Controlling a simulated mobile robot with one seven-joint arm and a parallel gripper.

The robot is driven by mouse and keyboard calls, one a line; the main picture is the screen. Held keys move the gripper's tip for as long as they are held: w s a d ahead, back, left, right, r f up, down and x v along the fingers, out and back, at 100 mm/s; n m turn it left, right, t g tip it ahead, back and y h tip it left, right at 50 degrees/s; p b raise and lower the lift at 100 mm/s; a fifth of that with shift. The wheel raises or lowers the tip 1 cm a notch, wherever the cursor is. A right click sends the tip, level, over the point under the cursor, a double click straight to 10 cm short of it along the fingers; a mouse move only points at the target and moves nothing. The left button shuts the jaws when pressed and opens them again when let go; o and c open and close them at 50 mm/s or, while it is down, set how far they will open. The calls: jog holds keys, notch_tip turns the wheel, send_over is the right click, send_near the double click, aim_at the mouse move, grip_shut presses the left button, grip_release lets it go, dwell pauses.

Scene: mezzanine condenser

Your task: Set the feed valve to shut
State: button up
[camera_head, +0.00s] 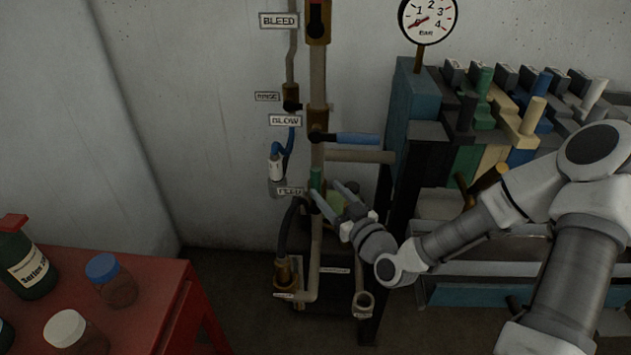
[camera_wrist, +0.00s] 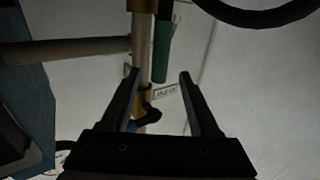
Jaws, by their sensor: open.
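The feed valve's green handle (camera_head: 316,178) stands upright along the vertical pipe, just right of the FEED label (camera_head: 290,191). In the wrist view the green handle (camera_wrist: 161,50) runs alongside the pipe and the brass valve body (camera_wrist: 143,98). My gripper (camera_head: 325,190) is open at the valve, reaching in from the right. In the wrist view my gripper's two fingers (camera_wrist: 160,74) are apart, with the handle's end showing in the gap between the tips. I see no clear contact; how deep the handle lies between the fingers cannot be told.
A blue-handled BLOW valve (camera_head: 357,139) sticks out to the right above. A horizontal pipe (camera_head: 360,156) runs just over my gripper. A black hose (camera_head: 284,228) hangs lower left. A lever rack (camera_head: 480,110) stands right, and a red table (camera_head: 160,290) with bottles lower left.

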aim_at(318, 181)
jog(key=x, duration=0.6)
jog(key=shift+w+a, duration=0.15)
jog(key=shift+w, duration=0.1)
grip_shut()
dwell(1.2)
